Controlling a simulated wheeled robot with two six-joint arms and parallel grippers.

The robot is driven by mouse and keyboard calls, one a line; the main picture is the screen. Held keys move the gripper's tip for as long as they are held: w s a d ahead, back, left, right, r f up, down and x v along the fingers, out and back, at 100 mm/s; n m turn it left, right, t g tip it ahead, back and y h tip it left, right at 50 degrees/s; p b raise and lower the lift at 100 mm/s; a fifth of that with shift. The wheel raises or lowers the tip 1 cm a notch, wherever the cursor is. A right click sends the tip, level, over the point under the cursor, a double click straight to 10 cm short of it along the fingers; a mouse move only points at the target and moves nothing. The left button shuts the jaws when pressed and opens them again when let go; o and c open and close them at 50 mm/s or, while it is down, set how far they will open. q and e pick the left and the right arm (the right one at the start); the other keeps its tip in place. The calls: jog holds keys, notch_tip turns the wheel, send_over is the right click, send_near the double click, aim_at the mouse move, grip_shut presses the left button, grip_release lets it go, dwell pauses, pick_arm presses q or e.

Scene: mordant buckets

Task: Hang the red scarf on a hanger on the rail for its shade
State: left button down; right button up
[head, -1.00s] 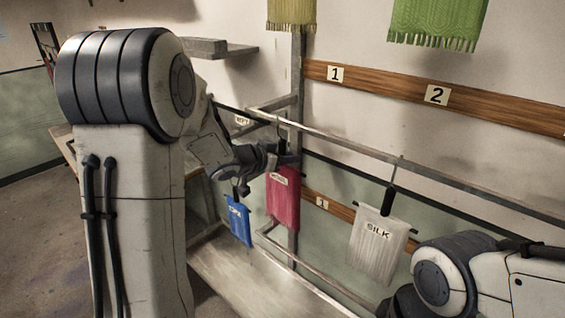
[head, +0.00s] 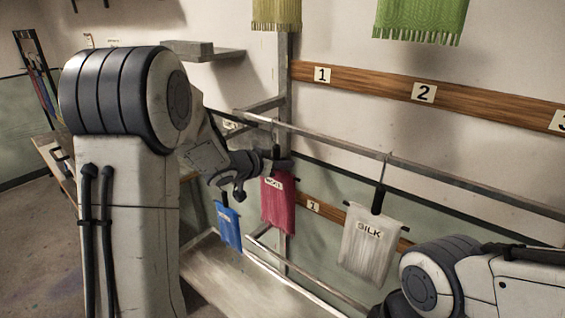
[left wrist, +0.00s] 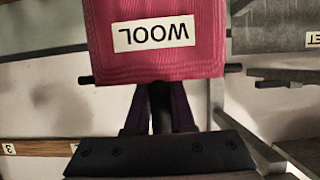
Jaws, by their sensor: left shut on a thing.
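The red scarf (head: 278,205), labelled WOOL, hangs from a dark hanger beside the upright post. In the left wrist view the scarf (left wrist: 155,60) is upside down, with the hanger's dark bar (left wrist: 232,69) along its edge. My left gripper (left wrist: 158,108) is shut on the hanger's neck; it also shows in the head view (head: 268,165). The hanger's hook reaches up near the upper metal rail (head: 330,143); I cannot tell whether it rests on it. My right gripper is out of view.
A blue scarf (head: 229,226) hangs just left of the red one. A pale scarf labelled SILK (head: 367,245) hangs further right on the rail. Wooden boards numbered 1 (head: 321,75) and 2 (head: 424,93) run along the wall, under yellow and green fringed cloths. The rail between red and SILK is clear.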

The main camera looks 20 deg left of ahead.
pick_arm(q)
jog(key=c, duration=0.7)
grip_release()
jog(key=v, duration=1)
jog(key=d+f, duration=0.1)
jog(key=d+f+y+b, duration=0.1)
jog(key=d, duration=0.1)
jog(key=d+f+y+b, duration=0.1)
jog(key=d, duration=0.1)
jog(key=shift+s+d+f+g, duration=0.1)
jog(key=shift+d+g, duration=0.15)
jog(key=shift+g, duration=0.05)
jog(key=s+d+f+g+y+b, duration=0.1)
jog(key=s+d+f+g+b, duration=0.15)
jog(key=s+d+f, duration=0.35)
jog(key=s+d+f+g+y+b, duration=0.1)
jog(key=s+d+f+g, duration=0.3)
jog(key=s, duration=0.5)
jog(key=s+d+f+m+g, duration=0.1)
jog(key=s, duration=0.4)
jog(key=s+d+f+m+g, duration=0.1)
jog(key=s+d+g, duration=0.1)
jog(key=s, duration=0.3)
jog(key=s+d+f+m+g, duration=0.1)
jog(key=s+g, duration=0.1)
jog(key=s, duration=0.3)
jog(key=shift+s+d+f+g+b, duration=0.25)
jog(key=shift+f+b, duration=0.05)
jog(key=shift+f, duration=0.1)
